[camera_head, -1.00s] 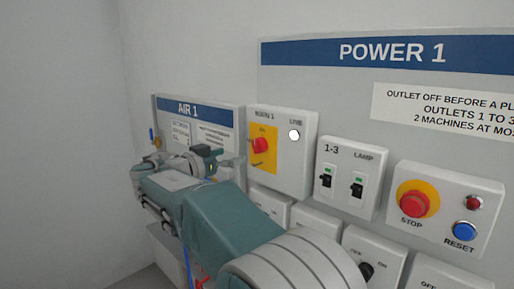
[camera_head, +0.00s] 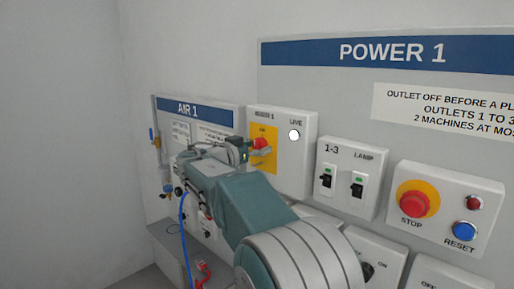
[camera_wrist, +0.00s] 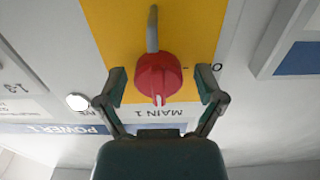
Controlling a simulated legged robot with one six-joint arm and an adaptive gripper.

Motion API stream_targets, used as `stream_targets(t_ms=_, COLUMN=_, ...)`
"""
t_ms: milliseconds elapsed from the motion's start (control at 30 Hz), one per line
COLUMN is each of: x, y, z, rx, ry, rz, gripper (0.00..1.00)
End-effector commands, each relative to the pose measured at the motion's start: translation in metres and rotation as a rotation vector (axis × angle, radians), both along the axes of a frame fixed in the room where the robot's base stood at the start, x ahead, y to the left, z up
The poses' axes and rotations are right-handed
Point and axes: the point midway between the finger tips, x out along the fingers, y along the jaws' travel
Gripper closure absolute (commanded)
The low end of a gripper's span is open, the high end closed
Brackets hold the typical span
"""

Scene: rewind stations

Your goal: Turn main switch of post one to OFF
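The main switch is a red knob (camera_head: 260,143) on a yellow plate (camera_head: 270,160) of the box labelled MAIN 1, beside the white LIVE lamp (camera_head: 294,134). The wrist view, which is upside down, shows the red knob (camera_wrist: 158,76) close up. Its white mark points toward the MAIN 1 label, and an O is printed to the right. A grey bar (camera_wrist: 152,30) runs from the knob away from the label. My gripper (camera_wrist: 161,84) is open, one finger on each side of the knob, with gaps visible. Whether either finger touches it is unclear.
The POWER 1 panel (camera_head: 340,80) also carries a 1-3 and LAMP switch box (camera_head: 342,205), a red STOP button (camera_head: 413,203) and a blue RESET button (camera_head: 464,230). The AIR 1 panel (camera_head: 190,109) stands at left, with a blue hose (camera_head: 185,235) below. My arm hides the lower boxes partly.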

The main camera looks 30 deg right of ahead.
Motion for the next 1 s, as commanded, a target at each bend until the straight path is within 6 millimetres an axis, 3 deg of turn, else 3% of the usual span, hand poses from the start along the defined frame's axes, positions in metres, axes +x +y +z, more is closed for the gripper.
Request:
stream_targets(t_ms=33, x=-0.0001, y=0.0002, z=0.0001, rx=0.000, ry=0.000, rz=0.000, gripper=0.52)
stream_targets(t_ms=100, x=-0.0001, y=0.0002, z=0.0000, rx=0.000, ry=0.000, rz=0.000, gripper=0.83)
stream_targets(t_ms=133, x=0.0002, y=0.0002, z=-0.0001, rx=0.000, ry=0.000, rz=0.000, gripper=0.89)
stream_targets(t_ms=567, x=0.0011, y=0.0008, z=-0.0002, rx=-0.016, ry=0.042, rz=0.003, gripper=0.89)
stream_targets(t_ms=1000, x=0.0013, y=0.0011, z=0.0001, rx=-0.128, ry=0.347, rz=0.005, gripper=0.89)
